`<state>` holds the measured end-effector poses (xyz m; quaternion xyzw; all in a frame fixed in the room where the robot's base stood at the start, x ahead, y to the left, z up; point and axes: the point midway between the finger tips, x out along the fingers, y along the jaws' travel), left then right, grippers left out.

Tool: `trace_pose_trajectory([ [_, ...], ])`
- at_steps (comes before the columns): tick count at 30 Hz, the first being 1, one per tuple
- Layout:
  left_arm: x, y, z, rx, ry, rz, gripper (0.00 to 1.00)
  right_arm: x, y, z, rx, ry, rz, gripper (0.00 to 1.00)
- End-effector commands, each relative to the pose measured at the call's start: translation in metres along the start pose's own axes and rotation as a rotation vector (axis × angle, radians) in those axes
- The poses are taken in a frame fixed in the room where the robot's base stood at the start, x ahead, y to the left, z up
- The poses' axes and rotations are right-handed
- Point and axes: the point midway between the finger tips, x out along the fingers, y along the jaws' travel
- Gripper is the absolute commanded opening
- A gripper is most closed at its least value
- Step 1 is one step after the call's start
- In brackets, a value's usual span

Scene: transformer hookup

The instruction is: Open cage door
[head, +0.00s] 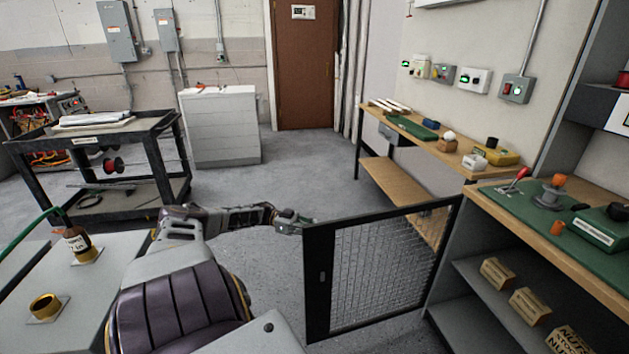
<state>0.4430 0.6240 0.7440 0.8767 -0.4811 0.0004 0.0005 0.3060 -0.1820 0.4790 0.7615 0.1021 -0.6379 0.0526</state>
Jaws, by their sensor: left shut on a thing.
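The cage door (385,262) is a black-framed wire mesh panel in the lower middle of the head view. It stands upright, its right end close to the wooden workbench at the right. My left arm reaches in from the lower left. My left gripper (296,224) is at the upper left corner of the door frame and is shut on the door's edge there. The fingertips are small in the view and partly hidden by the frame. My right gripper is not in view.
A workbench (572,265) with shelves stands at the right. A black cart (95,143) and white cabinet (222,127) stand behind. The grey floor (290,185) beyond the door is clear.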

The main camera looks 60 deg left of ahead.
Motion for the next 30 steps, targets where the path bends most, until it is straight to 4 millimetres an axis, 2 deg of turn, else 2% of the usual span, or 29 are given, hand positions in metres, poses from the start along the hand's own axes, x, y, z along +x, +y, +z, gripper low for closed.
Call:
trace_pose_trajectory([
  [9, -0.0010, 0.0008, 0.0023, -0.003, -0.006, 0.000, 0.00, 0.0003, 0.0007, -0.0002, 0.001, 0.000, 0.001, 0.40],
  [10, -0.0011, 0.0007, 0.0023, -0.003, -0.006, 0.000, 0.13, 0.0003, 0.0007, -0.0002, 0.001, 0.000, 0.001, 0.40],
  [14, -0.0008, 0.0005, 0.0016, -0.002, -0.004, 0.000, 0.30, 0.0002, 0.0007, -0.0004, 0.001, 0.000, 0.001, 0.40],
  [15, -0.0007, 0.0004, 0.0014, -0.002, -0.004, 0.000, 0.31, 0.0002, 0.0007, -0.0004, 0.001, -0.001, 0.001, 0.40],
  [30, -0.0050, -0.0005, 0.0004, 0.000, -0.002, -0.002, 0.31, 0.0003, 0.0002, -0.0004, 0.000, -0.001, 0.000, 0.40],
])
